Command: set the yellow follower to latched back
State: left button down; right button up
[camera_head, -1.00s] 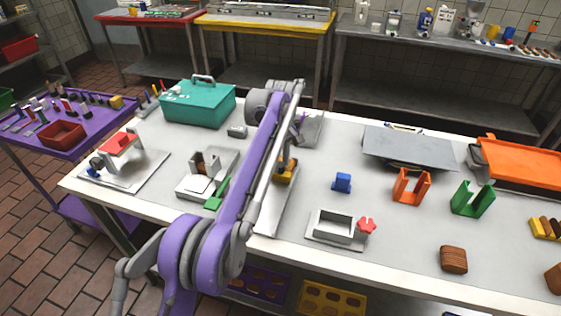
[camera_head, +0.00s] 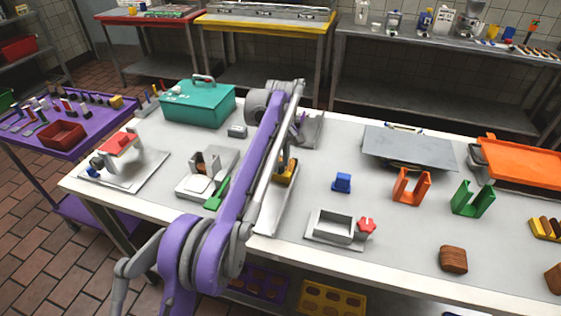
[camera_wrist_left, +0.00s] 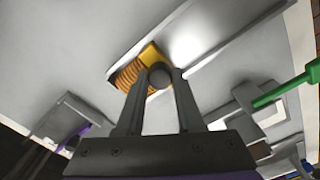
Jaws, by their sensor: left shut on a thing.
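The yellow follower (camera_head: 288,174) sits in a long pale channel (camera_head: 277,212) at the middle of the table, partly hidden behind my purple left arm. In the left wrist view the yellow follower (camera_wrist_left: 150,54) shows beside a row of brown ribbed rounds (camera_wrist_left: 128,74). My left gripper (camera_wrist_left: 160,78) is shut on a dark round knob at the follower; its fingers stand on either side of the knob. In the head view the left gripper (camera_head: 293,152) is mostly hidden by its own arm. Whether the follower is latched cannot be told. My right gripper is not in view.
A fixture with a green handle (camera_head: 217,194) stands close left of the channel. A teal box (camera_head: 198,103) is behind it. A blue block (camera_head: 342,182), a grey tray with a red knob (camera_head: 367,225) and an orange holder (camera_head: 411,188) stand to the right.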

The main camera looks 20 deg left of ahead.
pick_arm(q)
jog(key=shift+s+f+b, duration=0.1)
jog(key=shift+s+b, duration=0.2)
jog(key=shift+s, duration=0.2)
jog(key=s+b, duration=0.2)
jog(key=s, duration=0.4)
jog(key=shift+a, duration=0.15)
jog(key=s, duration=1)
jog(key=shift+a+b, duration=0.15)
jog(key=shift+b, duration=0.2)
jog(key=c, duration=0.9)
grip_release()
jog(key=o, duration=0.4)
jog(key=shift+s, duration=0.1)
